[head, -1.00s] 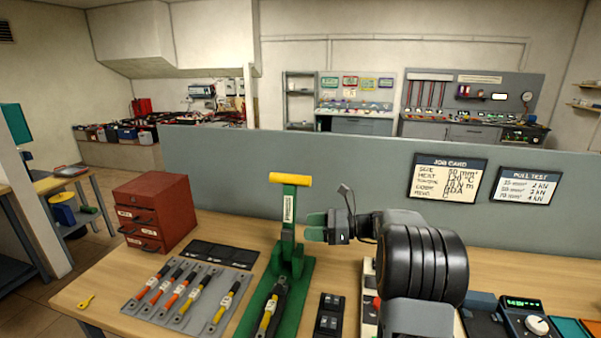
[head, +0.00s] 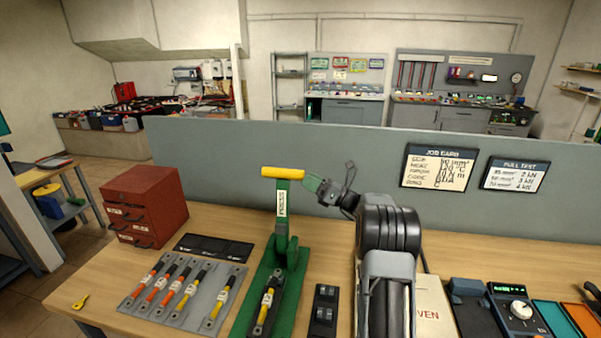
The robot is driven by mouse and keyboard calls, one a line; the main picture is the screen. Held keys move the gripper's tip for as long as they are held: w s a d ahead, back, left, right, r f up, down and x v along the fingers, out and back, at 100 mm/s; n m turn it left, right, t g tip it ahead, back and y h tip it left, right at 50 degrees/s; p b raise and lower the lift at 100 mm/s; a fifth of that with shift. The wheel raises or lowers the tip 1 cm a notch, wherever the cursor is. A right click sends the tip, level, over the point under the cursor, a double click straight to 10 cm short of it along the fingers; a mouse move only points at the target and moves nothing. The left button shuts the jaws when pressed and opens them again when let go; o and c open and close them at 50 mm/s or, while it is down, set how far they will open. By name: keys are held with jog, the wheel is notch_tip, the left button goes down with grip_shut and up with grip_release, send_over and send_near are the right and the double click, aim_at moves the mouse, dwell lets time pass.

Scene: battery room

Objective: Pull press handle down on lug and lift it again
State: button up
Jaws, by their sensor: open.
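The green press (head: 275,287) stands on the bench with its lever upright. The lever ends in a yellow crossbar handle (head: 283,173) at the top. A cable piece with a yellow sleeve and a metal lug (head: 266,302) lies on the press base. Whether a finger touches the handle cannot be told. My arm reaches in from the right front.
A red drawer cabinet (head: 146,205) stands at the left. A grey board (head: 160,313) holds several cables with lugs. A black block (head: 323,311) sits right of the press. A grey partition (head: 350,160) closes the bench's back.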

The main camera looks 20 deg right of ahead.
aim_at(301, 176)
jog(key=shift+p+x, duration=0.4)
jog(key=shift+x, duration=1.45)
jog(key=shift+c, duration=0.3)
grip_shut()
